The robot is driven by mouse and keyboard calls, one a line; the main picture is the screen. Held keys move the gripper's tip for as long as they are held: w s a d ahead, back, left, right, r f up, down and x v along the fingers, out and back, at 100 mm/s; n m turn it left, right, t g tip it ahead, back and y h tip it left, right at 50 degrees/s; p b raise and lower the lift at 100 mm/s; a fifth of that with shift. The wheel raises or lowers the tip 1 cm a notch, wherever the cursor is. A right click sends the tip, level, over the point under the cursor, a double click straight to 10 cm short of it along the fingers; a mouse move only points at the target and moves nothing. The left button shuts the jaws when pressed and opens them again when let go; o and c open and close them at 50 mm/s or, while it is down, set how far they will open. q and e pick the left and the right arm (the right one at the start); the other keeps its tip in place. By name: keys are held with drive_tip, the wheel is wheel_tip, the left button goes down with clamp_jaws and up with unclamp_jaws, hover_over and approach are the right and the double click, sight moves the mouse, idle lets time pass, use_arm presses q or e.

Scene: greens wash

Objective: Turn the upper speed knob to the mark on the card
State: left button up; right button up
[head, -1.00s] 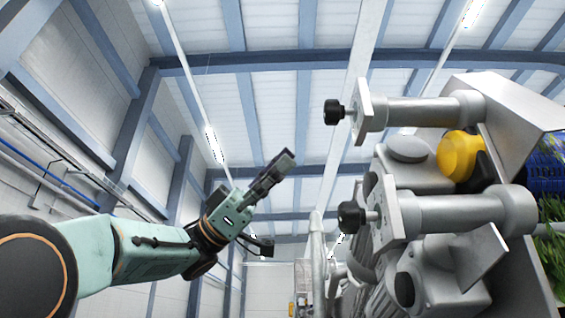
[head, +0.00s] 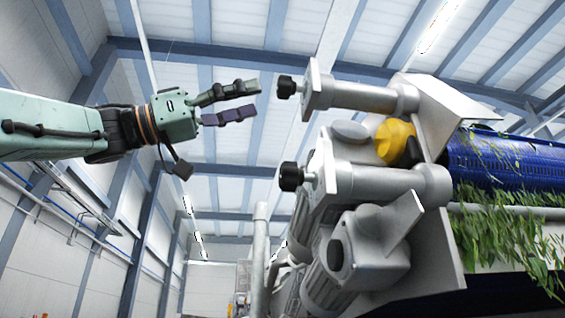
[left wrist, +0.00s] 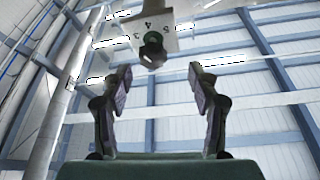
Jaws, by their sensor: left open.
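The upper speed knob (head: 286,87) is black and sits on a short shaft at the left end of the upper grey cylinder. Its card (head: 315,87) is a pale plate just behind it, seen edge-on. In the left wrist view the knob (left wrist: 152,52) shows ahead of the fingers, upper middle, with the card (left wrist: 150,33) above it bearing numerals such as 3, 4 and 5. A mark on the card cannot be made out. My left gripper (head: 258,97) is open and empty, left of the upper knob and apart from it. My right gripper is not in view.
A lower black knob (head: 291,177) with its own plate sits below the upper one. A yellow part (head: 395,142) lies between the two cylinders. A blue drum (head: 490,160) with green leaves stands at right. Free room lies left of the knobs.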

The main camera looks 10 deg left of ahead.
sight(278, 84)
use_arm(q)
drive_tip(key=d+r, duration=0.1)
drive_tip(key=d, duration=0.1)
drive_tip(key=d+r+p, duration=0.1)
drive_tip(key=d, duration=0.1)
drive_tip(key=d+r+p, duration=0.1)
drive_tip(key=d, duration=0.1)
drive_tip(key=shift+s+d, duration=0.2)
drive_tip(key=shift+d, duration=0.1)
drive_tip(key=shift+w+d, duration=0.2)
drive_tip(key=shift+w, duration=0.1)
drive_tip(key=shift+w+a+f, duration=0.1)
drive_tip(key=shift+w+a, duration=0.1)
drive_tip(key=shift+w, duration=0.3)
drive_tip(key=shift+s+d, duration=0.15)
drive_tip(key=shift+s, duration=0.3)
drive_tip(key=shift+c, duration=0.7)
drive_tip(key=shift+s+d, duration=0.15)
drive_tip(key=shift+s, duration=0.1)
drive_tip(key=c, duration=0.3)
drive_tip(key=shift+w+a, duration=0.2)
drive_tip(key=shift+w, duration=0.3)
drive_tip(key=shift+c, duration=2.2)
drive_tip(key=shift+s+d, duration=0.1)
drive_tip(key=shift+s, duration=0.15)
drive_tip(key=c, duration=0.3)
drive_tip(key=shift+w, duration=0.15)
